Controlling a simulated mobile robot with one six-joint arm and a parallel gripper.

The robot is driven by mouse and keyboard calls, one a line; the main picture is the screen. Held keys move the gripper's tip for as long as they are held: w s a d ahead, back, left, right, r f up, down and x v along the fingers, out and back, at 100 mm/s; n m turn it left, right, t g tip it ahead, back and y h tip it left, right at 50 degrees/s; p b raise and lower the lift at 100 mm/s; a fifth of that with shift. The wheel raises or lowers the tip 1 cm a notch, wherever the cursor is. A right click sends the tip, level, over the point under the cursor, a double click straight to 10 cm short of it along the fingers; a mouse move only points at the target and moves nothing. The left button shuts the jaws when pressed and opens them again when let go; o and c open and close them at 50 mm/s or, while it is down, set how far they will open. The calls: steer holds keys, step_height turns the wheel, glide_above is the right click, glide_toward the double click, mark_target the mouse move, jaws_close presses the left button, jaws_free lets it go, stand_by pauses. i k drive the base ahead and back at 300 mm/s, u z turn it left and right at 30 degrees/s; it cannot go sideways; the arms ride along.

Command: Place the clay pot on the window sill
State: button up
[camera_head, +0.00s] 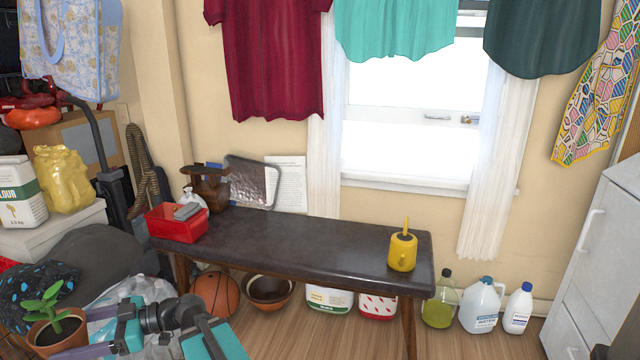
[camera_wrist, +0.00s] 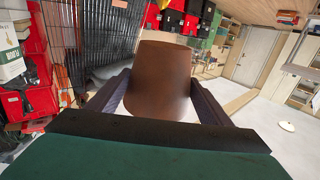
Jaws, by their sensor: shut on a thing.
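The clay pot (camera_head: 57,338) is at the lower left of the head view, with a green plant in it. It also fills the middle of the wrist view (camera_wrist: 160,75) as a brown tapered shape. My gripper (camera_wrist: 160,97) is shut on the pot, with one dark finger on each side. In the head view my gripper (camera_head: 72,333) reaches in from the right of the pot. The pot looks about upright. The white window sill (camera_head: 400,183) runs under the bright window, behind the bench, well away from the pot. The stretch of sill in view looks bare.
A dark bench (camera_head: 320,245) stands before the window. On it are a yellow watering can (camera_head: 403,250) and a red bin (camera_head: 178,223). Clothes hang above the window, and white curtains (camera_head: 488,165) flank it. Bottles (camera_head: 481,305) and a basketball (camera_head: 216,294) are on the floor.

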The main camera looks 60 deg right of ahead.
mark_target(378, 171)
steer(key=u, duration=1.9)
steer(key=k, duration=1.45)
